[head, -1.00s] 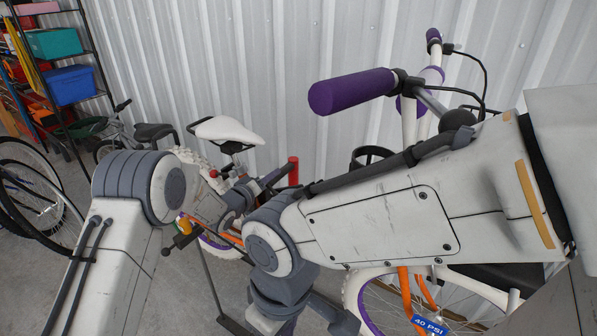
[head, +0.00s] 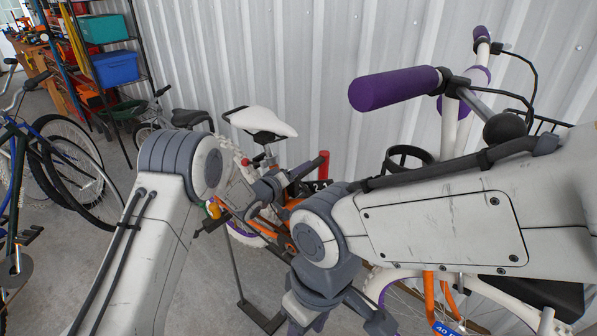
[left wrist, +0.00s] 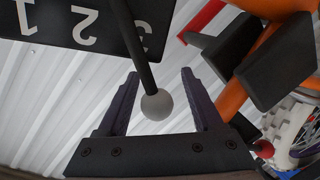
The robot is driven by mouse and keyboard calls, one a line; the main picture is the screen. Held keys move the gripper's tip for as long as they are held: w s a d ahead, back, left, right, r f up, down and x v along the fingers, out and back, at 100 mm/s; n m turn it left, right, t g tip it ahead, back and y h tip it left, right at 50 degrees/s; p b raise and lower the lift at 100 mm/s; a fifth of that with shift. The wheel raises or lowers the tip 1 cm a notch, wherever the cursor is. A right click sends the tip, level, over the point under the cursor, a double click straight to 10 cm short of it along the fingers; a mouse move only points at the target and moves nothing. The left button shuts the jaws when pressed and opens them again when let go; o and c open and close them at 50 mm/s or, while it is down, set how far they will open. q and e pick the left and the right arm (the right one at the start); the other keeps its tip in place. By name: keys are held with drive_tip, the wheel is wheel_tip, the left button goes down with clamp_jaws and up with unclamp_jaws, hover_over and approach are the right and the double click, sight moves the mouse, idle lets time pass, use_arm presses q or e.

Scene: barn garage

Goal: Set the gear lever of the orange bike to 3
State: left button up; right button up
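The gear lever is a dark rod with a round grey knob (left wrist: 157,105) in the left wrist view. Its black plate (left wrist: 55,28) shows 1, 2 and 3 upside down; the rod crosses beside the 3 and partly covers it. The fingers of my left gripper (left wrist: 160,112) are open, one on each side of the knob, with gaps between. In the head view the plate (head: 319,185) shows small on the orange bike (head: 281,217), by the red post. My left wrist hides much of it.
A red post (head: 323,166) stands close to the plate. A white saddle (head: 260,122) and a purple handlebar grip (head: 396,88) are near my arms. A corrugated wall (head: 300,60) is behind. Other bikes (head: 60,170) and a shelf (head: 120,45) are at left.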

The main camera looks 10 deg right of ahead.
use_arm(q)
drive_tip(key=b+v, duration=0.1)
drive_tip(key=v, duration=0.9)
drive_tip(key=shift+s, duration=0.2)
drive_tip(key=shift+a, duration=0.15)
drive_tip(key=s+a+r+m+g+y+p, duration=0.1)
drive_tip(key=s+a+r+m+g+y, duration=0.1)
drive_tip(key=s, duration=1.1)
drive_tip(key=s+a+r+m+g+y+p, duration=0.2)
drive_tip(key=s+g, duration=0.4)
drive_tip(key=s, duration=0.7)
drive_tip(key=s+a+r+m+g+y+p, duration=0.1)
drive_tip(key=s+a+r+m+g+y, duration=0.2)
drive_tip(key=s, duration=1.1)
drive_tip(key=m+y, duration=0.2)
drive_tip(key=shift+a+r+g+y, duration=0.25)
drive_tip(key=shift+a+g+y, duration=0.1)
drive_tip(key=shift+g+y, duration=0.05)
